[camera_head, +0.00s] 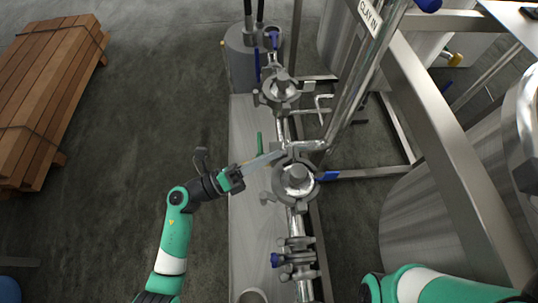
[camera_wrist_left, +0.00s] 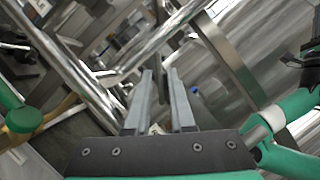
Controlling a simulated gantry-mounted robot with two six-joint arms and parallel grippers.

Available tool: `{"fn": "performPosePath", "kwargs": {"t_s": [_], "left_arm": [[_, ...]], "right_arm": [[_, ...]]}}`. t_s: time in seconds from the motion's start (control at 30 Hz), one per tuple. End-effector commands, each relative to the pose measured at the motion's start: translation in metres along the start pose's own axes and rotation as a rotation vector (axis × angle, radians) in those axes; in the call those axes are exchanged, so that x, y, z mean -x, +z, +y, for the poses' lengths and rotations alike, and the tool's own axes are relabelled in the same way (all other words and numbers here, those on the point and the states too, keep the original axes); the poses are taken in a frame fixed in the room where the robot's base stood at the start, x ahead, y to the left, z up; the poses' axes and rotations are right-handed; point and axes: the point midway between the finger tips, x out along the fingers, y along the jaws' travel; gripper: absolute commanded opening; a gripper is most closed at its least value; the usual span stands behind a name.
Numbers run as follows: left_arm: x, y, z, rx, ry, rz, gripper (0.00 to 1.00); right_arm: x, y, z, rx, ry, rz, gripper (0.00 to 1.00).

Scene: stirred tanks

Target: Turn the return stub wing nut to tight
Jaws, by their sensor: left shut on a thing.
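My left gripper (camera_head: 280,156) reaches in from the left in the head view, its two long pale fingers at the upper left edge of a round clamped fitting (camera_head: 296,180) on the steel pipe. It is shut on a small part there, which I take to be the wing nut; the fingertips mostly hide it. In the left wrist view the fingers of the left gripper (camera_wrist_left: 160,72) point at blurred steel pipework, and the nut cannot be made out. My right arm shows at the bottom right of the head view, but its gripper is out of frame.
A second clamped fitting (camera_head: 281,88) sits farther up the pipe. A blue-handled lever (camera_head: 328,176) lies to the right of the nearer fitting. Stacked timber (camera_head: 45,90) lies at left; open floor (camera_head: 150,110) lies between.

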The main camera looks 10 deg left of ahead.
Motion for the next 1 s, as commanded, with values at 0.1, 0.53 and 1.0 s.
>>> {"fn": "performPosePath", "kwargs": {"t_s": [0.1,0.53,1.0], "left_arm": [[0.0,0.0,0.0,0.001,0.0,0.0,0.0],[0.0,0.0,0.0,0.002,0.0,0.0,0.52],[0.083,0.003,-0.001,0.003,0.005,-0.005,0.52]], "right_arm": [[0.0,0.0,0.0,0.0,0.0,0.0,0.0],[0.0,0.0,0.0,0.0,0.0,0.0,0.0],[-0.018,-0.017,0.0,0.0,0.0,0.0,0.0]]}}
